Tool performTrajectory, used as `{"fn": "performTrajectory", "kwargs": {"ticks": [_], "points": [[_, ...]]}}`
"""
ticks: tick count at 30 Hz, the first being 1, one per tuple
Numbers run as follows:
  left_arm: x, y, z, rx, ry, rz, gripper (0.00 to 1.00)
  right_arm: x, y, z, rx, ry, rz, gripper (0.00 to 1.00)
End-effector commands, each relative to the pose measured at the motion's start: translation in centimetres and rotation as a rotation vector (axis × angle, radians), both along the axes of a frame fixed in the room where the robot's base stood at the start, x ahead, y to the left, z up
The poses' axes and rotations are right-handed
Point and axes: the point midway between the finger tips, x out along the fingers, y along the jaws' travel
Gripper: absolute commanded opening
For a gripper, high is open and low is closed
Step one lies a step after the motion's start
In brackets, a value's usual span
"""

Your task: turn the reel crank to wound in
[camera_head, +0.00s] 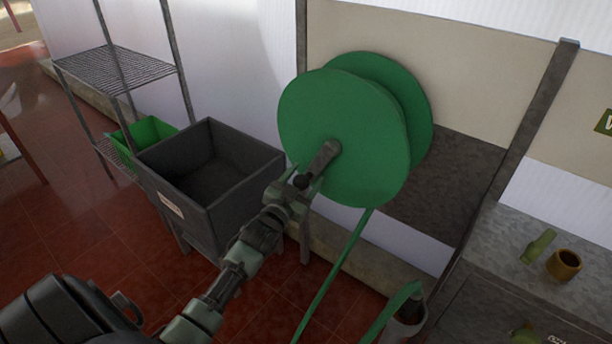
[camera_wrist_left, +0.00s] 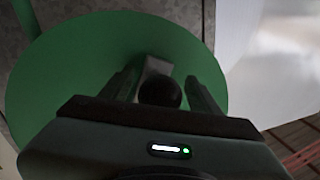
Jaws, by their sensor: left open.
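A green hose reel (camera_head: 335,130) with two round discs is mounted on the wall panel in the head view. Its grey crank (camera_head: 325,156) runs from the hub down and left to a dark knob. My left gripper (camera_head: 303,184) is at the knob end of the crank, its fingers apart. In the left wrist view, the dark round crank knob (camera_wrist_left: 160,92) sits between the open fingers of my left gripper (camera_wrist_left: 163,88), with the green disc (camera_wrist_left: 70,65) behind. I cannot tell whether the fingers touch the knob. My right gripper is not in view.
A dark grey bin (camera_head: 250,165) stands left of the reel, beside a wire shelf (camera_head: 118,72) with a green crate (camera_head: 145,135). A green hose (camera_head: 335,270) hangs from the reel. A bench (camera_head: 500,235) at right holds a brown pot (camera_head: 565,264).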

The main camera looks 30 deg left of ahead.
Motion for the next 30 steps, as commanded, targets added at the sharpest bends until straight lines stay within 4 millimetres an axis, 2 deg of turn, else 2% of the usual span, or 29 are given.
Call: {"fn": "performTrajectory", "kwargs": {"ticks": [3, 10, 11, 15, 17, 18, 30], "points": [[0.6, 0.1, 0.0, 0.001, 0.000, 0.000, 0.62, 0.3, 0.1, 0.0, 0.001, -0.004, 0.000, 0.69], [0.7, 0.1, 0.0, 0.001, 0.001, 0.000, 0.62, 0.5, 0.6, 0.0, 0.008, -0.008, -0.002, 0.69], [0.7, 0.1, 0.0, 0.001, 0.001, 0.000, 0.59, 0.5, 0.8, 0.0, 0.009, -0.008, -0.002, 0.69], [0.7, 0.1, 0.0, 0.001, 0.001, 0.000, 0.20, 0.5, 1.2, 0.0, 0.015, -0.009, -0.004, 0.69], [0.7, 0.1, 0.0, 0.001, 0.001, 0.000, 0.04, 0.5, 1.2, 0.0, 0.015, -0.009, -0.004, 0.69], [0.7, 0.1, 0.0, 0.001, 0.001, 0.000, 0.00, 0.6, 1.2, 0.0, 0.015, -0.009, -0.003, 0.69], [0.0, 0.9, 0.4, 0.055, -0.001, 0.002, 0.00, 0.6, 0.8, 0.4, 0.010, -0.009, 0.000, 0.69]]}}
